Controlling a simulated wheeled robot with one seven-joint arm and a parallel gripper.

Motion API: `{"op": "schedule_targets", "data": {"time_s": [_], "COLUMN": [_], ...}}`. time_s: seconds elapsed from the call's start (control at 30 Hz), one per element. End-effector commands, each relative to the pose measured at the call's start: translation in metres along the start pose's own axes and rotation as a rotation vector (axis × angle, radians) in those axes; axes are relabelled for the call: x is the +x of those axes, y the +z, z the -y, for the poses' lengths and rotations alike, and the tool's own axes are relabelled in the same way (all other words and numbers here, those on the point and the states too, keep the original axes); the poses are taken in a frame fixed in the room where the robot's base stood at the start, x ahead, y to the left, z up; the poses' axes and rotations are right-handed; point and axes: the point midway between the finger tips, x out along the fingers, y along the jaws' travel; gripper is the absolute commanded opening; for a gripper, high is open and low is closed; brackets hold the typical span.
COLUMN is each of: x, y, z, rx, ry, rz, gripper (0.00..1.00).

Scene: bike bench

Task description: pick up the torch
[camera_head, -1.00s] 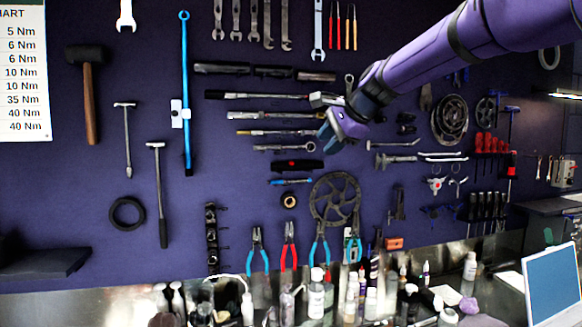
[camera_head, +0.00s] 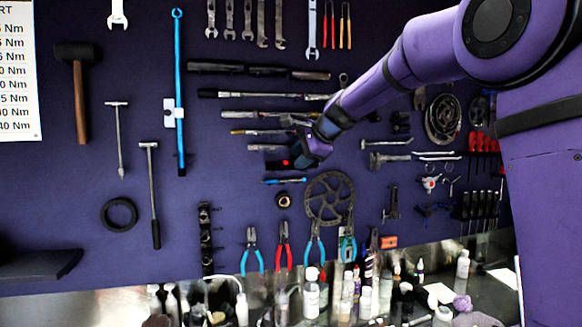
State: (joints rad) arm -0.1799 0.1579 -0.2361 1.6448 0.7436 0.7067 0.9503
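A short dark tool with a red spot, which looks like the torch (camera_head: 278,164), is on the purple tool wall, left of centre. My gripper (camera_head: 306,148) is at its right end and covers part of it from this viewpoint. I cannot tell whether they touch or how much depth lies between them. The fingers are small and blurred against the dark wall, so their opening is unclear.
Long-handled tools (camera_head: 263,95) hang just above, and a thin blue tool (camera_head: 284,181) and a toothed disc (camera_head: 329,199) hang below. Pliers (camera_head: 283,246) hang lower. Bottles (camera_head: 311,293) crowd the bench at the bottom.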

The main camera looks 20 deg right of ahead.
Motion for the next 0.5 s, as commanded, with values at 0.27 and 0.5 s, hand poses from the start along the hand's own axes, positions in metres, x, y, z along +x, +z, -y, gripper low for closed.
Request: {"op": "schedule_targets", "data": {"time_s": [0.27, 0.5], "x": [0.029, 0.029], "y": [-0.001, -0.001], "z": [0.0, 0.0], "rx": [-0.002, -0.002], "ry": [0.0, 0.0], "rz": [-0.001, -0.001], "gripper": [0.37, 0.2]}}
